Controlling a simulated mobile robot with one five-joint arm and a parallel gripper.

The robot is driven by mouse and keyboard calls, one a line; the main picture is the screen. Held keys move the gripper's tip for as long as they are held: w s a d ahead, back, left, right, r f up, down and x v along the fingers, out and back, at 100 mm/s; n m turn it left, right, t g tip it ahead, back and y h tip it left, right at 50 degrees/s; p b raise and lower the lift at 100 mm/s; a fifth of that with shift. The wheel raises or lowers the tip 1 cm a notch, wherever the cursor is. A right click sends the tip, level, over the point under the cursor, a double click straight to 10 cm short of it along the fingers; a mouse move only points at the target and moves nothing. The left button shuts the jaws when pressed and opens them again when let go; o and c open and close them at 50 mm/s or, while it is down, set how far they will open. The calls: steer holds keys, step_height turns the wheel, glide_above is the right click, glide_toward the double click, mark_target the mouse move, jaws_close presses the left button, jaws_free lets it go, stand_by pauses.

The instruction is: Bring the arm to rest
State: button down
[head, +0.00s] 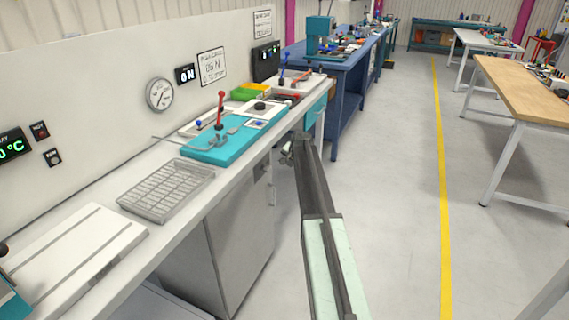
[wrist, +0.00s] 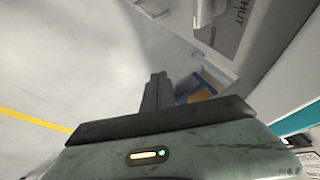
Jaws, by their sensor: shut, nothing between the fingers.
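My arm reaches forward from the bottom of the head view, over the open floor beside the workbench. My gripper (head: 297,147) is at its far end, close to the bench front and below the level of the teal plate. In the wrist view the fingers (wrist: 156,90) are together, with nothing between them. They point at the floor and touch nothing that I can see.
The white workbench (head: 85,198) runs along the left, with a wire rack (head: 167,188), a teal plate (head: 226,146) with a red-knobbed lever and a grey cabinet (head: 228,235) below. A blue bench (head: 345,80) stands beyond. The floor right of my arm is clear up to the wooden-topped table (head: 530,92).

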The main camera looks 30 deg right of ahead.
steer(key=d+p+v, duration=0.1)
steer(key=p+v, duration=0.4)
steer(key=v, duration=0.3)
steer(key=shift+s+r, duration=0.25)
steer(key=shift+r, duration=0.15)
steer(key=shift+d, duration=0.1)
steer(key=s+a+r+n+g+y+p, duration=0.1)
steer(key=s+a+n+p, duration=0.1)
steer(key=s+a, duration=0.45)
steer(key=s+a+n+g+p, duration=0.1)
steer(key=s+a+n+p, duration=0.15)
steer(key=a, duration=0.65)
steer(key=s+a+r+n+g+y+p, duration=0.1)
steer(key=s+a, duration=0.4)
steer(key=a, duration=0.3)
steer(key=s+a+r+n+g+p, duration=0.1)
steer(key=s+a+n+g+p, duration=0.1)
steer(key=s+a, duration=0.5)
steer(key=s+a+r+n+g+p, duration=0.1)
steer(key=s+a+n+g+p, duration=0.1)
steer(key=s+a+n, duration=0.2)
steer(key=s+a, duration=0.3)
steer(key=s, duration=0.4)
steer(key=shift+s+r, duration=0.15)
